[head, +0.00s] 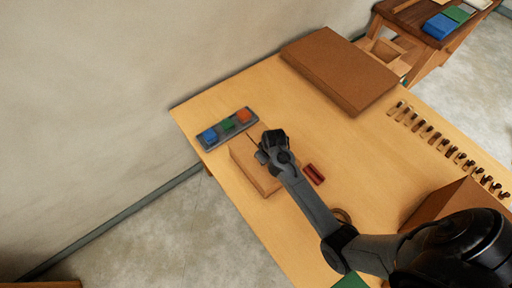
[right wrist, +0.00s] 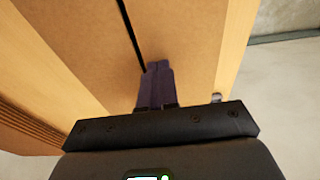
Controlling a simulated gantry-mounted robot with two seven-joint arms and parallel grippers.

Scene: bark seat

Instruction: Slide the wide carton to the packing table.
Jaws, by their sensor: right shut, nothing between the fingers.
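A flat brown carton (head: 250,171) lies near the left end of the wooden table (head: 215,165), partly hidden by my right gripper. My right gripper (head: 262,150) is shut and empty over its top; I cannot tell whether it touches. In the right wrist view the shut fingers (right wrist: 157,75) lie over a tan surface (right wrist: 190,40) with a dark line. A larger, wider brown carton (head: 340,68) lies flat at the table's far edge. Beyond it stands another wooden table (head: 410,22); which one is the packing table is not marked. My left gripper is not in view.
A grey tray (head: 228,129) with blue, green and orange blocks lies beside the smaller carton. A red object (head: 314,174) lies to its right. Several small dark pieces (head: 440,143) line the right side. A brown box (head: 444,199) stands near my arm. The table's middle is clear.

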